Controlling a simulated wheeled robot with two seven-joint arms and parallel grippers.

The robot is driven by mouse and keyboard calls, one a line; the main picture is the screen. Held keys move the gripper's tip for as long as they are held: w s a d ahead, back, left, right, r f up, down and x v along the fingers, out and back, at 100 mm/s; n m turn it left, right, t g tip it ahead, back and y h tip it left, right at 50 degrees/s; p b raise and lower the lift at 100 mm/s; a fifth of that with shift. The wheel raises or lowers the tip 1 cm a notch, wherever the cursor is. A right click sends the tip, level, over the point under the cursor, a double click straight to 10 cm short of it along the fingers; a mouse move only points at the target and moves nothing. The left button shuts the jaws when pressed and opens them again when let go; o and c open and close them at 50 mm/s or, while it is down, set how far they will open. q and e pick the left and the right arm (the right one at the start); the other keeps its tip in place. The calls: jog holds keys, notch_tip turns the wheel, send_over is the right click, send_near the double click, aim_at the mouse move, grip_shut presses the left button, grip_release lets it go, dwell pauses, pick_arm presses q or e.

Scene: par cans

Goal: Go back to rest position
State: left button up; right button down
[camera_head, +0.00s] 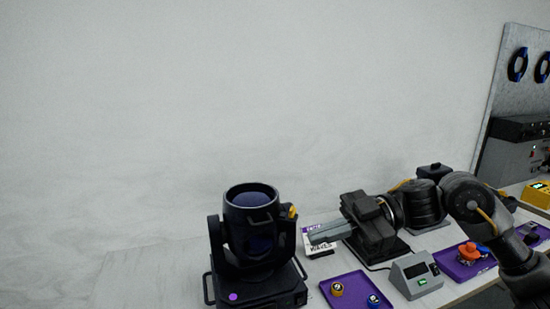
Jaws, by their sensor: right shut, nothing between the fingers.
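My right arm comes in from the right edge. My right gripper (316,238) reaches left over the table, and its grey fingers are shut and empty. The fingertips are in the air just right of a black moving-head light (233,272), which stands upright on the table. I cannot tell the exact gap between them. My left gripper is not in view.
A purple tray (352,284) holds a yellow and a blue round piece. Another purple tray (456,269) holds an orange-red piece. A yellow box (537,196) is at far right.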

jog(key=w+a+f+m+t, duration=0.25)
jog(key=f+m+t, duration=0.25)
jog(key=f+t, duration=0.25)
jog(key=w+a+f+m+t, duration=0.1)
jog(key=w+f+m+t, duration=0.25)
jog(key=f+t, duration=0.4)
jog(key=s+d+f+m+h, duration=0.3)
jog(key=d+f+m+h, duration=0.15)
jog(key=f, duration=0.25)
jog(key=s+d+f+m+h, duration=0.3)
jog(key=d+f+m+h, duration=0.15)
jog(key=f, duration=0.35)
jog(key=s+d+f+m+g+h, duration=0.1)
jog(key=s+d+f+g+h, duration=0.2)
jog(key=s, duration=0.5)
jog(key=s+d+f+m+g+h, duration=0.1)
jog(key=s+d+f+m+g, duration=0.2)
jog(key=s+f, duration=0.4)
jog(key=s+d+f+g+h, duration=0.2)
jog(key=s+d+f, duration=0.15)
jog(key=s, duration=0.55)
notch_tip(320, 180, down, 28)
jog(key=s+g, duration=0.2)
jog(key=s+d+f, duration=0.3)
jog(key=s+f, duration=1)
jog(key=s, duration=0.2)
jog(key=shift+d+n+g, duration=0.3)
jog(key=shift+n+g, duration=0.05)
jog(key=shift+g, duration=0.05)
